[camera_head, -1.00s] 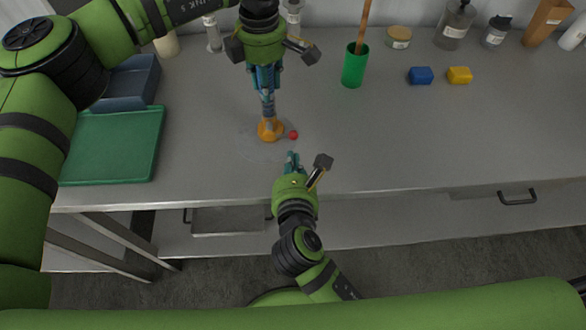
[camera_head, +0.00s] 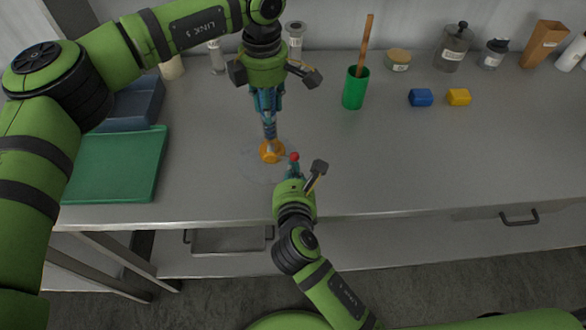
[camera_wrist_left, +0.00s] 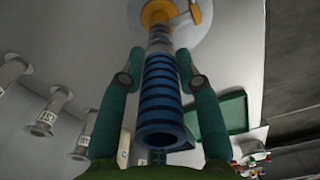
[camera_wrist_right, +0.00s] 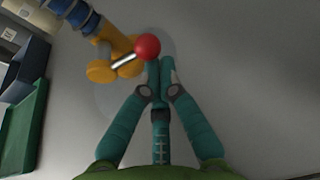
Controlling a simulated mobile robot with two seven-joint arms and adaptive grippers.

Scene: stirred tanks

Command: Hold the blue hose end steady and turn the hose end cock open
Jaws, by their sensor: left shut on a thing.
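The blue hose end (camera_wrist_left: 162,98) is a ribbed blue tube with an open mouth. My left gripper (camera_wrist_left: 158,70) is shut on it, one finger on each side. The orange hose end cock (camera_head: 271,151) sits at the far end of the hose, near the bench top. Its metal lever (camera_wrist_right: 124,61) ends in a red ball (camera_wrist_right: 147,46), which also shows in the head view (camera_head: 294,157). My right gripper (camera_wrist_right: 160,66) looks shut, its fingertips close together just beside the red ball. I cannot tell whether they touch it.
A green tray (camera_head: 117,167) and a dark blue bin (camera_head: 137,103) stand at the left. A green cup (camera_head: 355,92) with a wooden stick, a blue block (camera_head: 421,97) and a yellow block (camera_head: 458,97) are at the back right. The bench right of the cock is clear.

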